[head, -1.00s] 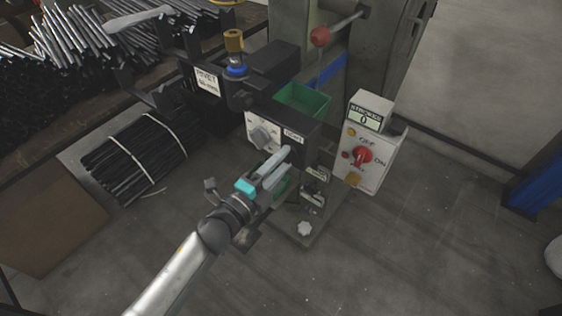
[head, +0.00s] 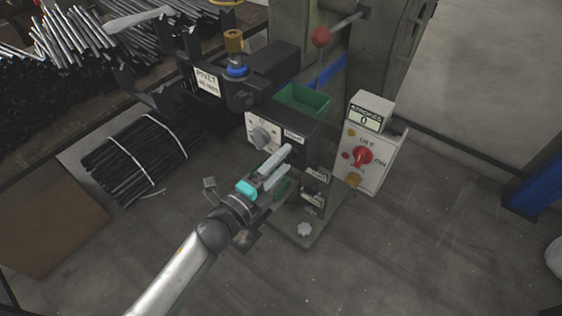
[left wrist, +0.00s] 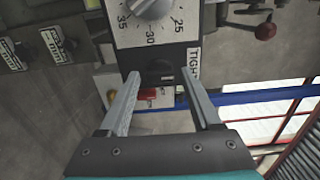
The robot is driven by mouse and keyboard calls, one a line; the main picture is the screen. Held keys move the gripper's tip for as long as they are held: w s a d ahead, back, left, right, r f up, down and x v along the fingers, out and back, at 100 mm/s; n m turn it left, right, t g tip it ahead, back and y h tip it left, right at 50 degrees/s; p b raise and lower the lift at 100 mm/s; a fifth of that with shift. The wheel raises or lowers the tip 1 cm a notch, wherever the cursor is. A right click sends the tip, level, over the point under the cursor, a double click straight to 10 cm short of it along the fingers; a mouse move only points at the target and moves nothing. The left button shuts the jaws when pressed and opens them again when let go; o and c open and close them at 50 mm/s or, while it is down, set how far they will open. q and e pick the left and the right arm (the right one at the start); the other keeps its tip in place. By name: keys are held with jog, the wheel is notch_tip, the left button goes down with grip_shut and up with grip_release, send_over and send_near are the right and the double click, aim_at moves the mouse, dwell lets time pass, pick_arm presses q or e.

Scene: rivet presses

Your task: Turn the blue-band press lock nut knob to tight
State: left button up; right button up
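The press with the blue band (head: 237,71) stands in the middle of the head view. My right gripper is not in view.
A green bin (head: 302,100) sits behind the panel. A white switch box (head: 368,158) with a red knob and a counter (head: 366,114) stands to the right. A red-ball lever (head: 321,38) is above. Bundled black rods (head: 130,155) lie left. Floor at lower right is clear.

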pick_arm(q)
jog(key=shift+o, duration=0.5)
jog(key=p+v, duration=0.2)
jog(key=v, duration=1.3)
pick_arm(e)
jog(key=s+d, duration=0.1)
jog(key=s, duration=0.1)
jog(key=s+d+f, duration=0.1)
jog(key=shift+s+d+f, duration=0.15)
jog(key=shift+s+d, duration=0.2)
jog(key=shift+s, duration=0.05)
pick_arm(q)
jog(key=shift+s+a, duration=0.1)
